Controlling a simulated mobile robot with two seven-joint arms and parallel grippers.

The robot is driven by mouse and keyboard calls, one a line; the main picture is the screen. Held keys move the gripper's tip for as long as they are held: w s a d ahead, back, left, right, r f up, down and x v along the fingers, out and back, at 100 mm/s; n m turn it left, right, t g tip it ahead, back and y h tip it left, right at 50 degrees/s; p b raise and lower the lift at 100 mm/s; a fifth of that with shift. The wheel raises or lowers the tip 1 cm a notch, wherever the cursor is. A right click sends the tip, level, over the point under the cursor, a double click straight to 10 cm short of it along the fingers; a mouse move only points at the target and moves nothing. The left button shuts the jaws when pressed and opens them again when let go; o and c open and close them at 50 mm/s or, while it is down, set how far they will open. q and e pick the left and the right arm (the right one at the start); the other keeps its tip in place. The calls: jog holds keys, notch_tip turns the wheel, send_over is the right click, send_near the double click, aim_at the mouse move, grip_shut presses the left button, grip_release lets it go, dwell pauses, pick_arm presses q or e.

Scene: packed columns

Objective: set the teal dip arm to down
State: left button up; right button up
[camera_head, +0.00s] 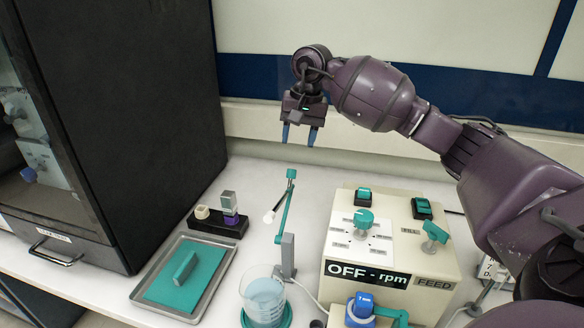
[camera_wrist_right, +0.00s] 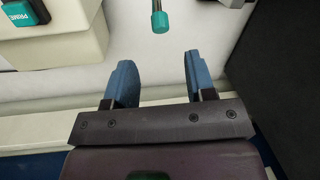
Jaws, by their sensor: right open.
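The teal dip arm (camera_head: 284,212) stands on a small grey post (camera_head: 288,257) and is raised steeply, with a teal knob (camera_head: 291,174) at its upper end. A thin rod with a white tip (camera_head: 269,216) hangs off its left side, above and apart from the glass beaker (camera_head: 262,303). My right gripper (camera_head: 298,138) is open and empty, with blue fingers pointing down, above and behind the knob. In the right wrist view the teal knob (camera_wrist_right: 160,21) lies beyond the open fingers (camera_wrist_right: 159,62), roughly centred between them. My left gripper is not in view.
A control box (camera_head: 340,245) with teal knobs and switches stands right of the dip arm. A metal tray (camera_head: 200,262) with a teal block and a black holder (camera_head: 218,223) are left. A dark cabinet (camera_head: 130,120) rises at far left. The bench behind the dip arm is clear.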

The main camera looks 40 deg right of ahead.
aim_at(292, 170)
jog(key=f, duration=0.6)
jog(key=w+a+f, duration=0.1)
jog(key=f, duration=0.2)
jog(key=shift+f, duration=0.2)
grip_shut()
